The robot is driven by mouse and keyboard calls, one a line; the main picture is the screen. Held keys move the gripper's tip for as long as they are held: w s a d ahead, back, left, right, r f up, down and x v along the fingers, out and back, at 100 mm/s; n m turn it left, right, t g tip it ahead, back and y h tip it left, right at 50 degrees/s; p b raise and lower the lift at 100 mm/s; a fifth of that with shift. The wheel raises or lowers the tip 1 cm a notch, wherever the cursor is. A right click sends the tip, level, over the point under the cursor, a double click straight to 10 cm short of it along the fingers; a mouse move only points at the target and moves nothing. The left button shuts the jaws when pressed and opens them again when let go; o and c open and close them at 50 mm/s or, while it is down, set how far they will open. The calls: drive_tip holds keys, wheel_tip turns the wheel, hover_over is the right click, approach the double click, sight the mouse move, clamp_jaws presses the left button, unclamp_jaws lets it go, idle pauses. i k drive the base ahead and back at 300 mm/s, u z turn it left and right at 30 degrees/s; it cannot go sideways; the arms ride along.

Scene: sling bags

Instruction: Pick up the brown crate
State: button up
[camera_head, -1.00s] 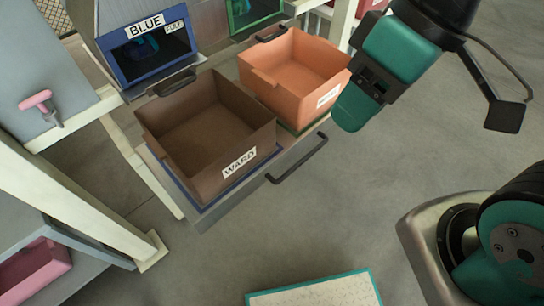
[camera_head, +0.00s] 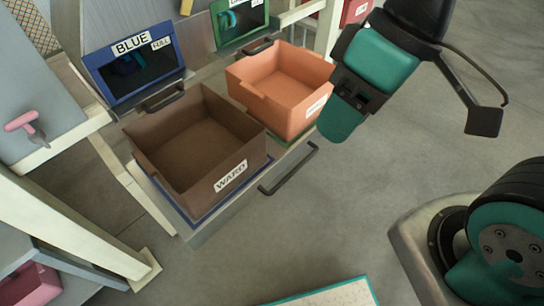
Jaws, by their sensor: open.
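The brown crate (camera_head: 196,143) is an empty, open-topped box with a white "WARD" label on its front. It sits on a blue-edged place on the pulled-out shelf, left of the orange crate, with a dark handle at its back edge. My gripper (camera_head: 342,110), with teal fingers, is in the upper middle, to the right of the brown crate and beside the orange crate's right side. It is open and holds nothing that I can see. The gap between its fingers is partly hidden by this angle.
The orange crate (camera_head: 285,85) stands between my gripper and the brown crate. A blue-framed bin marked "BLUE FULL" (camera_head: 133,66) and a green-framed bin (camera_head: 239,18) are behind. The shelf has a front handle (camera_head: 289,169). A pale teal-edged board (camera_head: 328,295) lies below. Grey floor is clear in the middle.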

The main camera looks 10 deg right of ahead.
sight(201, 146)
drive_tip(key=z, duration=1.05)
drive_tip(key=i, duration=0.85)
drive_tip(key=u, duration=3.25)
